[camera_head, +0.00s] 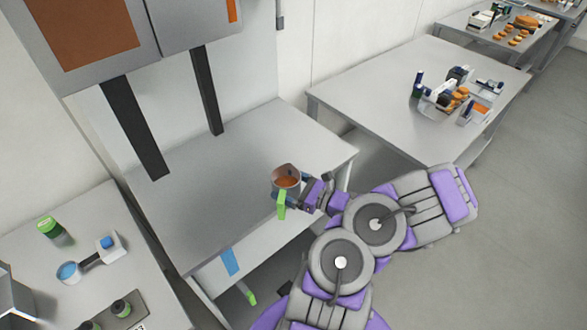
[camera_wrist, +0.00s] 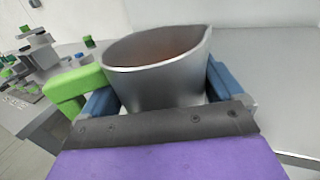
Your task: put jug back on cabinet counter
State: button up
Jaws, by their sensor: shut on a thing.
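The jug (camera_head: 287,174) is a grey metal cup with a brownish inside and a green handle. In the head view it is at the end of my arm, over the front right part of the cabinet counter (camera_head: 225,190). In the wrist view the jug (camera_wrist: 165,85) looks upright, with its green handle to the left. My gripper (camera_wrist: 160,98) is shut on it, with a blue finger on each side. My gripper also shows in the head view (camera_head: 290,190). The jug's base is hidden, so I cannot tell whether it touches the counter.
Two dark posts (camera_head: 135,128) rise from the counter's back to a grey overhead unit (camera_head: 90,40). The counter's middle is clear. A left table (camera_head: 125,215) holds a green-topped jar (camera_head: 50,228) and a blue-and-white device (camera_head: 110,247). A right table (camera_head: 375,85) holds several small items.

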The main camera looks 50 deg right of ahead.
aim_at(299, 177)
jog(key=d+m+h, duration=0.1)
jog(key=s+d+r+m+h, duration=0.1)
jog(key=h, duration=0.1)
jog(key=s+d+m+h, duration=0.1)
jog(key=shift+r+h+b, duration=0.2)
jog(key=shift+h+b, duration=0.2)
jog(key=shift+d+r+m+h, duration=0.1)
jog(key=shift+d+m+h, duration=0.2)
jog(key=w+d+f+b, duration=0.1)
jog(key=w+d, duration=0.2)
jog(key=d, duration=0.1)
jog(key=w+d+f+b, duration=0.1)
jog(key=w+d+f, duration=0.1)
jog(key=w+d, duration=0.1)
jog(key=w+d+f+b, duration=0.2)
jog(key=w+d, duration=0.2)
jog(key=d, duration=0.1)
jog(key=shift+d+f, duration=0.1)
jog(key=o, duration=1.2)
jog(key=s, duration=0.4)
jog(key=s+a+p, duration=0.1)
jog(key=s, duration=0.3)
jog(key=s+a+p, duration=0.1)
jog(key=s, duration=0.3)
